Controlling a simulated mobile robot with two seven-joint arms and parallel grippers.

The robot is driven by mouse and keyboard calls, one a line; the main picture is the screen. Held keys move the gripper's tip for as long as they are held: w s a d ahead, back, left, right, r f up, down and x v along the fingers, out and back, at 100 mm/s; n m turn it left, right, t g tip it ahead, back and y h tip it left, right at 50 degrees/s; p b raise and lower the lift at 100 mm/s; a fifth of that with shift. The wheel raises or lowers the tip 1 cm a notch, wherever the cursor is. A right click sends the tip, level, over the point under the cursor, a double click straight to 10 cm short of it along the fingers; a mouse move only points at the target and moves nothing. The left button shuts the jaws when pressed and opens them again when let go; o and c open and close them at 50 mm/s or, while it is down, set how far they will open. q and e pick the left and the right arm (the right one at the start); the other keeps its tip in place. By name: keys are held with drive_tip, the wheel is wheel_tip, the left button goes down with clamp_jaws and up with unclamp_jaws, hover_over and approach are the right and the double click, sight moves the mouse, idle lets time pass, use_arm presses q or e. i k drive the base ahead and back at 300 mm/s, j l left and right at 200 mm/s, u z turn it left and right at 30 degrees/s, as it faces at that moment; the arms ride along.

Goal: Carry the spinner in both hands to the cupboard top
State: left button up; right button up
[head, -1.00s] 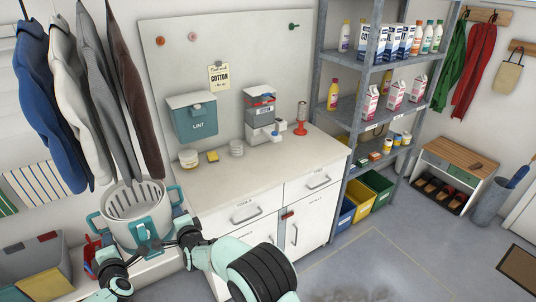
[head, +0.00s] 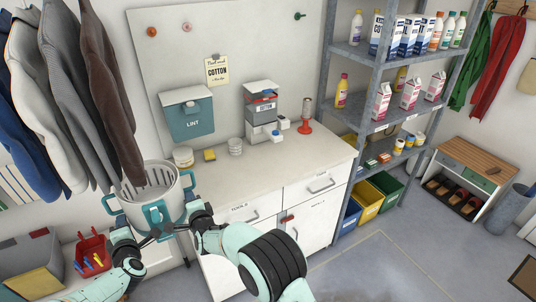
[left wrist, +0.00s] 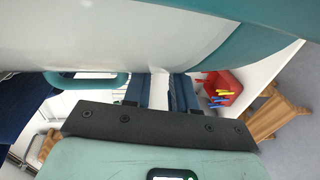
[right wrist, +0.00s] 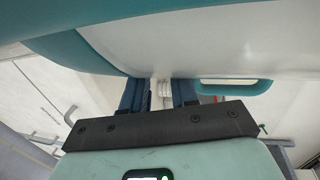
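The spinner (head: 150,200), a pale grey slotted tub with teal handles and trim, is upright at the lower left of the head view, left of the cupboard top (head: 275,160). My left gripper (head: 146,239) and right gripper (head: 181,228) are close together at its near side. Both appear shut on it, with the exact contact hidden. The spinner's pale wall and teal band fill the upper part of the left wrist view (left wrist: 150,35) and right wrist view (right wrist: 180,40). A teal handle shows beside the fingers in each.
A dispenser (head: 261,115) and red-based stand (head: 306,118) are further right. The counter's front is clear. Coats (head: 75,110) hang close behind the spinner. A red basket (head: 92,250) sits left.

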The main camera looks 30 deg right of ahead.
sight(233, 189)
drive_tip(key=i+l, duration=0.15)
drive_tip(key=l, duration=0.25)
drive_tip(key=i+l, duration=0.1)
drive_tip(key=l, duration=0.25)
drive_tip(key=i+l, duration=0.15)
drive_tip(key=l, duration=0.25)
drive_tip(key=i+l, duration=0.15)
drive_tip(key=l, duration=0.25)
